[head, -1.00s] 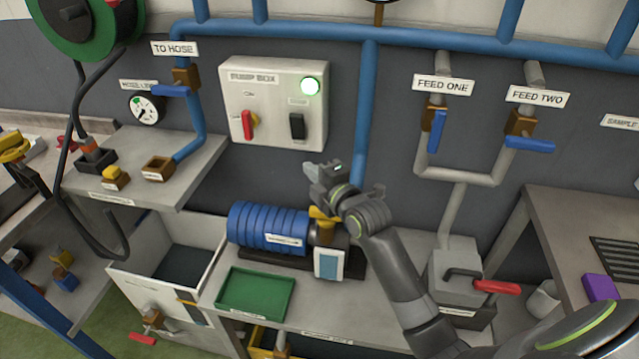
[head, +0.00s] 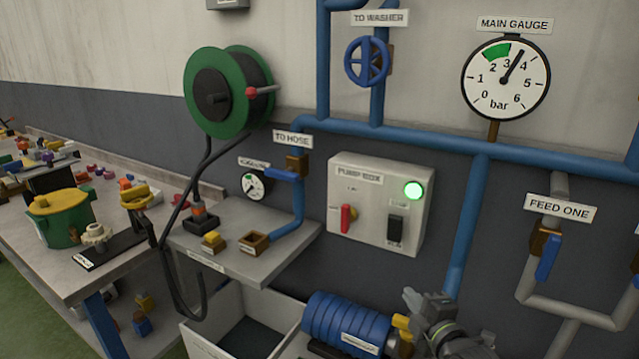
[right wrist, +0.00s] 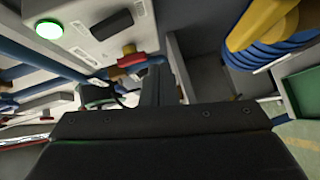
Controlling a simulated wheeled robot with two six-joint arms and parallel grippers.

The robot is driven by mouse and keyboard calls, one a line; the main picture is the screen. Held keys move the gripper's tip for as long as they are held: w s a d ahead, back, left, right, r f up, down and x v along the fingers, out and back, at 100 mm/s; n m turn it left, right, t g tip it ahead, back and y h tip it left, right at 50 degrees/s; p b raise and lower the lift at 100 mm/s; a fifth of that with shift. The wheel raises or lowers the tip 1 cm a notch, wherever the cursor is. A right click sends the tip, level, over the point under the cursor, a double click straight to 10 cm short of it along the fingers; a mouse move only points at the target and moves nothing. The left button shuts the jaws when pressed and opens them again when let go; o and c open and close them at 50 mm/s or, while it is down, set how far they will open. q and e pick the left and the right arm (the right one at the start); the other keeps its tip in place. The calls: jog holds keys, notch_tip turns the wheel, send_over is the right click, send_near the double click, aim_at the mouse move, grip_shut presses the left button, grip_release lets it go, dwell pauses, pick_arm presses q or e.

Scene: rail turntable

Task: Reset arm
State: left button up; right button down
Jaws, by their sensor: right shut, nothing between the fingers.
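My right gripper (head: 424,303) is dark grey and shows at the bottom of the head view. It is shut and empty, in front of the wall below the pump box (head: 343,184) and beside the blue ribbed pump (head: 345,318). In the right wrist view the shut fingers (right wrist: 157,84) point toward the wall, with the red switch handle (right wrist: 131,60) and the lit green lamp (right wrist: 48,30) beyond them. The gripper touches nothing that I can make out. My left gripper is in neither view.
A hose reel (head: 212,96) hangs over a grey shelf (head: 215,268). A workbench (head: 70,280) with small parts stands at left. The feed one valve (head: 548,252) is at right. The wall in front of the gripper has pipes.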

jog(key=s+d+f+m+g+h, duration=0.2)
jog(key=s+f+m+g, duration=0.3)
jog(key=s+f, duration=0.45)
jog(key=s+d+f+m+g+h, duration=0.1)
jog(key=s+d+f+m+g, duration=0.2)
jog(key=s+m, duration=0.7)
jog(key=s+d+f+m+g+h, duration=0.15)
jog(key=s+f+m+g, duration=0.25)
jog(key=s, duration=1.2)
notch_tip(320, 180, down, 26)
jog(key=d+g, duration=0.1)
jog(key=g, duration=0.1)
jog(key=s+a+f, duration=0.1)
jog(key=s+f, duration=1.3)
jog(key=s, duration=0.1)
jog(key=shift+f+g+y, duration=0.2)
jog(key=shift+g+y, duration=0.15)
jog(key=shift+g, duration=0.05)
jog(key=shift+s, duration=0.15)
